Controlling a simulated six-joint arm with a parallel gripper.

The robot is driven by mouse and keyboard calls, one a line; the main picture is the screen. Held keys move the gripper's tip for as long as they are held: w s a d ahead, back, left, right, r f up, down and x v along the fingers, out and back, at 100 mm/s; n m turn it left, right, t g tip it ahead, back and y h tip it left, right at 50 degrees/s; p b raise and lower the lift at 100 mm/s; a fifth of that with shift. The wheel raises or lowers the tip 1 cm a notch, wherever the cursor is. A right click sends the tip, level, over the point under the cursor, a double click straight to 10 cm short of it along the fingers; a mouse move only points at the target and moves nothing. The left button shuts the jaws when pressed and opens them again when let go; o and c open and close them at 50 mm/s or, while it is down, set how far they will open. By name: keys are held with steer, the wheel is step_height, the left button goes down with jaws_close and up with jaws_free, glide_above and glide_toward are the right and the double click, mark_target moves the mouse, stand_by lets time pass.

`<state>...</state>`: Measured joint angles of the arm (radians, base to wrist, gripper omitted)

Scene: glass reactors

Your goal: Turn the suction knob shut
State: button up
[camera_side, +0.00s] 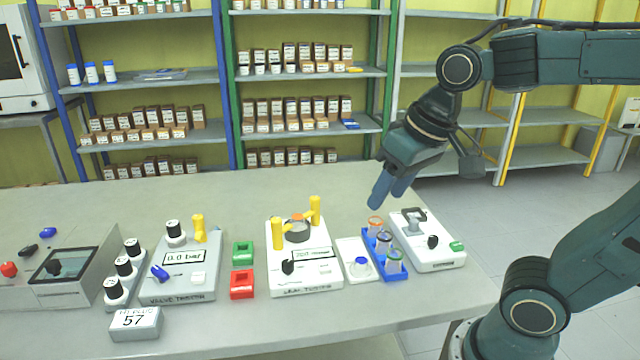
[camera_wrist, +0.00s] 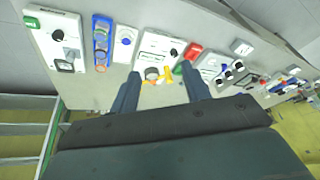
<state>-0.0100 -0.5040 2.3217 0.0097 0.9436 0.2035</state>
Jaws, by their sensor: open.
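Several black knobs are in view, and I cannot tell from the labels which is the suction knob. In the side view one black knob (camera_side: 288,267) is on the white leak tester (camera_side: 305,283); it also shows in the wrist view (camera_wrist: 173,52). Another black knob (camera_side: 433,242) is on the white device (camera_side: 447,262) at the right end, next to a green button. A third black knob (camera_side: 54,266) is on the grey box at far left. My gripper (camera_side: 387,199) is open and empty, above the bench's back edge, behind the blue rack and apart from every knob.
Yellow upright handles (camera_side: 315,210) rise from the leak tester. Green (camera_side: 243,252) and red (camera_side: 241,284) blocks lie left of it. The rear bench is clear.

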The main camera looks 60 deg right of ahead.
steer(key=w+f+m+g, duration=0.2)
steer(key=w+m, duration=0.2)
steer(key=w, duration=0.8)
steer(key=m+g, duration=0.3)
steer(key=m, duration=0.1)
glide_above(287, 263)
step_height(287, 263, down, 8)
steer(key=shift+w+a+r, duration=0.1)
steer(key=shift+w, duration=0.15)
steer(key=f, duration=1.3)
steer(key=shift+s+f, duration=0.25)
steer(key=shift+f, duration=0.15)
steer(key=c, duration=1)
